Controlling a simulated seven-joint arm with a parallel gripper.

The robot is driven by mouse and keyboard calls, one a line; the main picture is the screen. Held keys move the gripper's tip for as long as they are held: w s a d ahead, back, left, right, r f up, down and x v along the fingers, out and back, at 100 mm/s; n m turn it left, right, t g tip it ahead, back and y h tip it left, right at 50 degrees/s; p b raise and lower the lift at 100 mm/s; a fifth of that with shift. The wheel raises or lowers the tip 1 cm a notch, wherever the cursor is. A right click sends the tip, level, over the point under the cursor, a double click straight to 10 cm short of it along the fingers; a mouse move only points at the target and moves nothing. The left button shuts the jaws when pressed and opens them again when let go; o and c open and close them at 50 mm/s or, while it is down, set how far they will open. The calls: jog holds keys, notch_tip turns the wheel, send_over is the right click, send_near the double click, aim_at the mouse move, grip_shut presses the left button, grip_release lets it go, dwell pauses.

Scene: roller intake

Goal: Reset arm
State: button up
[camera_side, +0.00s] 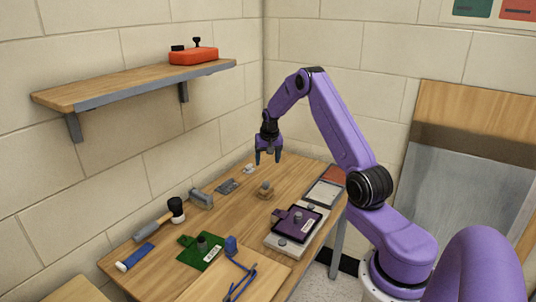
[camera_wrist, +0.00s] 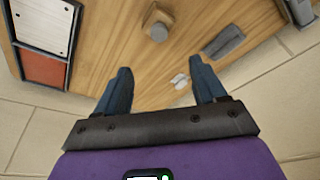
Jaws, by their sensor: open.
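My purple arm reaches over the far part of the wooden table (camera_side: 235,208). My gripper (camera_side: 268,158) hangs above the table with its fingers pointing down. In the wrist view my gripper (camera_wrist: 160,80) has its two dark blue fingers spread apart, with nothing between them but table and a small pale item (camera_wrist: 180,81) lying below. That pale item also shows in the side view (camera_side: 249,168), near the table's far end. My gripper touches nothing that I can see.
A wooden block with a knob (camera_side: 265,190), a grey part (camera_side: 227,186), a grey clamp-like tool (camera_side: 201,198) and a mallet (camera_side: 174,212) lie on the table. A purple plate (camera_side: 297,222) and green plate (camera_side: 201,252) are nearer. A shelf (camera_side: 130,85) holds a red box (camera_side: 194,56).

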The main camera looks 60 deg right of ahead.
jog(key=a+r+n+y, duration=0.1)
jog(key=a+r+n, duration=0.25)
jog(key=a, duration=0.65)
jog(key=a+r+n, duration=0.2)
jog(key=a+r, duration=0.3)
jog(key=a, duration=0.5)
jog(key=s+a+r+n+y, duration=0.1)
jog(key=s+a+n, duration=0.1)
jog(key=s+a, duration=0.35)
jog(key=s+a+r+n, duration=0.2)
jog(key=s+a+n, duration=0.1)
jog(key=a, duration=0.5)
jog(key=s+a+r+n+g, duration=0.1)
jog(key=s+a+n, duration=0.25)
jog(key=s, duration=0.45)
jog(key=s+a+r+n, duration=0.1)
jog(key=s+a+n, duration=0.1)
jog(key=s+a, duration=0.4)
jog(key=s+d+n, duration=0.1)
jog(key=s+n, duration=0.1)
jog(key=s, duration=0.5)
jog(key=s+d+n+g, duration=0.1)
jog(key=s+d+n, duration=0.1)
jog(key=s, duration=0.6)
jog(key=shift+f+n+y, duration=0.25)
jog(key=shift+n+y, duration=0.05)
jog(key=shift+n, duration=0.5)
